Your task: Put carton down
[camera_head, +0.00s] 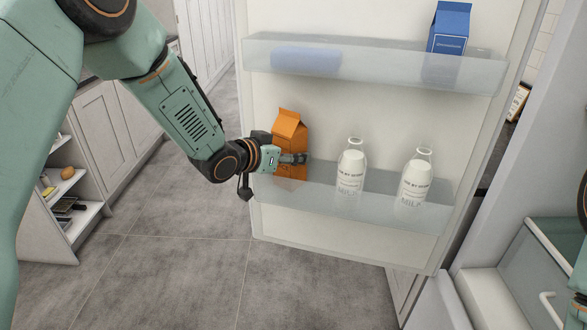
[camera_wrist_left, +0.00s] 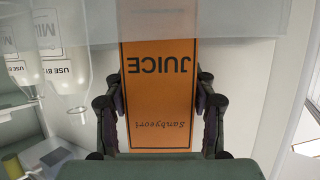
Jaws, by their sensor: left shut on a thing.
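An orange juice carton (camera_head: 289,134) stands upright at the left end of the lower door shelf (camera_head: 400,208), partly behind my gripper and the shelf's front wall. My left gripper (camera_head: 296,158) is shut on the carton, with a finger along its side. In the left wrist view, the carton (camera_wrist_left: 159,85) appears upside down between both fingers of my left gripper (camera_wrist_left: 159,118), and a translucent shelf wall (camera_wrist_left: 255,20) covers its upper part in the picture. Whether the carton's base rests on the shelf is not clear. My right gripper does not clearly show.
Two milk bottles (camera_head: 351,168) (camera_head: 415,178) stand to the right on the same shelf. A blue carton (camera_head: 449,28) is on the upper shelf (camera_head: 380,65). Open shelving (camera_head: 70,195) is at the left. The fridge drawers (camera_head: 545,255) are at the lower right.

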